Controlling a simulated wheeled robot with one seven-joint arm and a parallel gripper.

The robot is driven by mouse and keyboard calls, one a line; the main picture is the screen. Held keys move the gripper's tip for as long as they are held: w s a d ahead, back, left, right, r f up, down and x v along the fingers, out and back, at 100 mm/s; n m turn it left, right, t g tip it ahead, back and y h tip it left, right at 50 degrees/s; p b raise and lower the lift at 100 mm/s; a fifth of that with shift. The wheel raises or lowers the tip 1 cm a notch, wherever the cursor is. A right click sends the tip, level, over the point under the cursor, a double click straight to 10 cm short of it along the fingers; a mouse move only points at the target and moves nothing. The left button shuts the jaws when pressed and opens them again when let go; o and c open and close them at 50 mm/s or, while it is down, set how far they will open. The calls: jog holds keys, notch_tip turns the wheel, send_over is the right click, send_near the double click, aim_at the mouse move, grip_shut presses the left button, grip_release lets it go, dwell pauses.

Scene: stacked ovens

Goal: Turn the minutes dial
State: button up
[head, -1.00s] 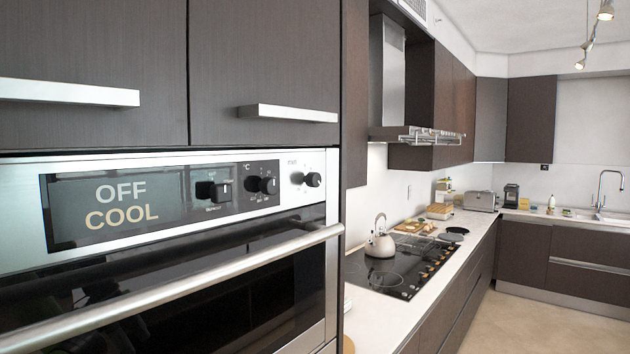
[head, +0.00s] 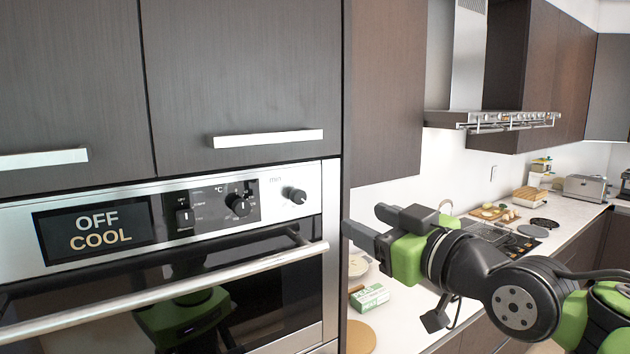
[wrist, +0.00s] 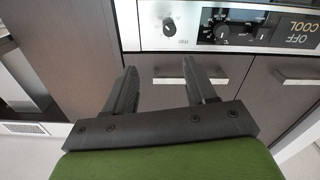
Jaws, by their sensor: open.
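The minutes dial (head: 295,195) is a dark round knob under the "min" mark, at the right end of the oven's control panel (head: 312,180). In the wrist view the panel appears upside down, and the minutes dial (wrist: 169,26) sits alone at its left. My gripper (head: 360,226) is in front of the oven's right edge, right of and lower than the dial in the head view. It is open and empty, its fingertips (wrist: 160,74) apart from the dial and the panel.
The display (head: 98,230) reads OFF COOL. A temperature knob (head: 239,204) and a mode knob (head: 185,216) sit left of the dial. The oven handle (head: 180,288) juts out below. A counter (head: 400,318) holds a green and white box (head: 369,298).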

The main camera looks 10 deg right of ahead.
jog(key=p, duration=0.1)
send_near(300, 197)
jog(key=x, duration=0.1)
jog(key=p+x, duration=0.1)
jog(key=x, duration=0.1)
jog(key=p+x, duration=0.1)
jog(key=shift+w+d+r, duration=0.15)
jog(key=shift+w+d, duration=0.05)
jog(key=shift+w, duration=0.1)
jog(key=x, duration=0.1)
jog(key=p+x, duration=0.1)
jog(key=x, duration=0.2)
jog(key=shift+w+a, duration=0.2)
jog(key=shift+a, duration=0.15)
jog(key=shift+d, duration=0.15)
grip_shut()
